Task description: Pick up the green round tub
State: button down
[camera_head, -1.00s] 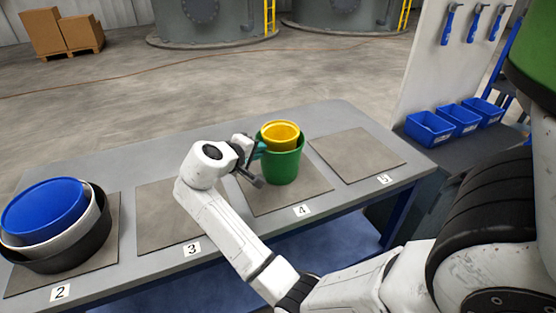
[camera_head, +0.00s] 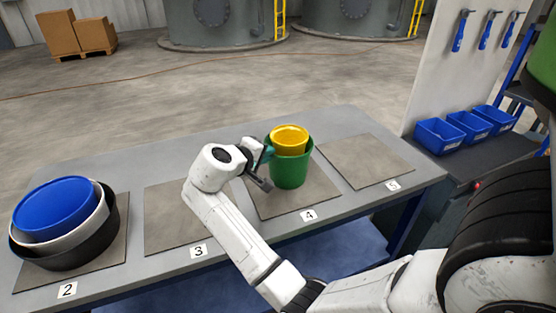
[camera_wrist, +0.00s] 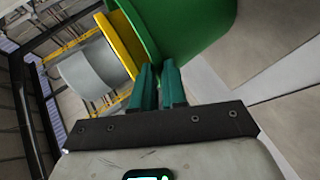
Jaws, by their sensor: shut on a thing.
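The green round tub (camera_head: 290,172) stands upright on or just over the mat marked 4, with a yellow tub (camera_head: 289,134) nested in its top. My gripper (camera_head: 266,153) is at the left side of the green tub, shut on its rim. In the wrist view the teal fingers (camera_wrist: 158,78) meet at the rim of the green tub (camera_wrist: 190,25), and the yellow tub (camera_wrist: 125,42) shows beside it. I cannot tell whether the tub's base touches the mat.
Blue, white and black tubs (camera_head: 66,259) are nested on mat 2 at the left. Mat 3 (camera_head: 170,222) and mat 5 (camera_head: 365,160) are bare. Blue bins (camera_head: 440,137) stand on a side bench at the right, by a panel with hanging tools.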

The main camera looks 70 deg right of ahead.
jog(key=shift+s+f, duration=0.2)
jog(key=shift+f, duration=0.15)
